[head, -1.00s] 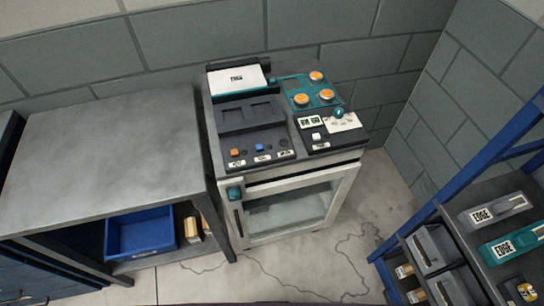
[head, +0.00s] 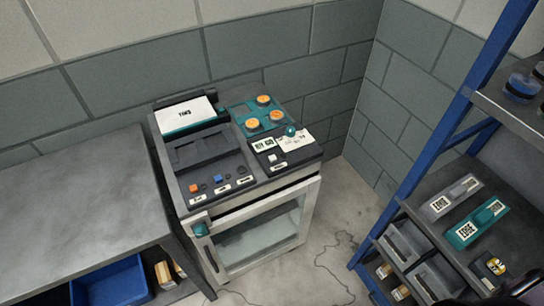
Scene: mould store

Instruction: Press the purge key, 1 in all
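The machine (head: 247,232) stands against the grey block wall in the head view, with a glass-fronted door below and a control top above. On the front left of its top are an orange key (head: 194,188), a blue key (head: 218,179) and small dark knobs or keys, with white labels too small to read. A white key (head: 272,157) sits on the front right part, below a small display (head: 264,145). I cannot tell which is the purge key. Neither of my grippers is in view.
A teal-handled knob or lever (head: 290,131) and several orange round caps (head: 264,100) are on the machine's top. A grey bench (head: 75,205) with a blue bin (head: 110,283) under it stands left. A blue-framed shelf (head: 440,190) stands right. Floor between is clear.

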